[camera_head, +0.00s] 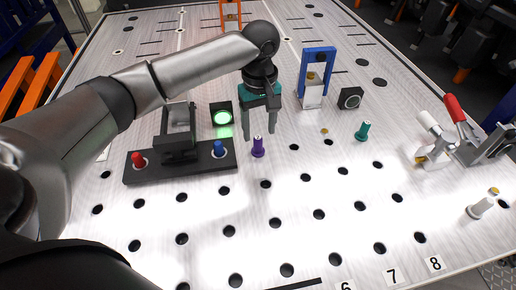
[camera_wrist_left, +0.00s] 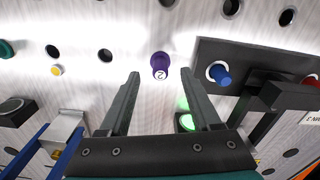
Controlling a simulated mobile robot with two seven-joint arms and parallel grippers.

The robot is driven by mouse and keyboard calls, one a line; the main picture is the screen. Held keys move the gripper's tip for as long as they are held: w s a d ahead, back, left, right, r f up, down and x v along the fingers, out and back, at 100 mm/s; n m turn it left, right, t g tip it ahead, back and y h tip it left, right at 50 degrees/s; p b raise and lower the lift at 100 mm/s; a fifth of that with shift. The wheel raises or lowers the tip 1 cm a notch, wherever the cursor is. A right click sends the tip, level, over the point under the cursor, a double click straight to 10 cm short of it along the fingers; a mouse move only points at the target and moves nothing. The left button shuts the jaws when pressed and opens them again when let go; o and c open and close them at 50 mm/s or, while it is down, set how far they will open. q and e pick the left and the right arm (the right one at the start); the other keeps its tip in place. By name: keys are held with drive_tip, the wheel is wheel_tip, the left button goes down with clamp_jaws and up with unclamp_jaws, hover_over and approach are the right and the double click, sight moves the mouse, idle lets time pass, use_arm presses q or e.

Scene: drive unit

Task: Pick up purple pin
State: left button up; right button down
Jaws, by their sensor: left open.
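The purple pin (camera_head: 258,147) stands upright on the white perforated table, just right of a black fixture's end. My left gripper (camera_head: 259,136) is open and empty, pointing down just behind and above the pin in the head view. In the left wrist view the purple pin (camera_wrist_left: 160,66) shows its top, marked with a 2, just beyond and between the two spread fingertips (camera_wrist_left: 160,74). The fingers appear apart from the pin. My right gripper is not in view.
The black fixture (camera_head: 200,168) holds a red pin (camera_head: 138,160) and a blue pin (camera_head: 218,149) close by on the left. A green-lit button (camera_head: 222,117), a blue frame (camera_head: 317,70), a teal pin (camera_head: 363,131) and a red-handled clamp (camera_head: 457,110) stand around. The front table is clear, with holes.

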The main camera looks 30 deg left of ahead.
sight(258, 137)
use_arm(q)
drive_tip(key=shift+w+a+f, duration=0.15)
drive_tip(key=shift+f, duration=1.2)
drive_tip(key=shift+w+a+f, duration=0.1)
drive_tip(key=shift+a+f, duration=0.05)
drive_tip(key=shift+f, duration=1.2)
drive_tip(key=shift+c, duration=0.3)
clamp_jaws()
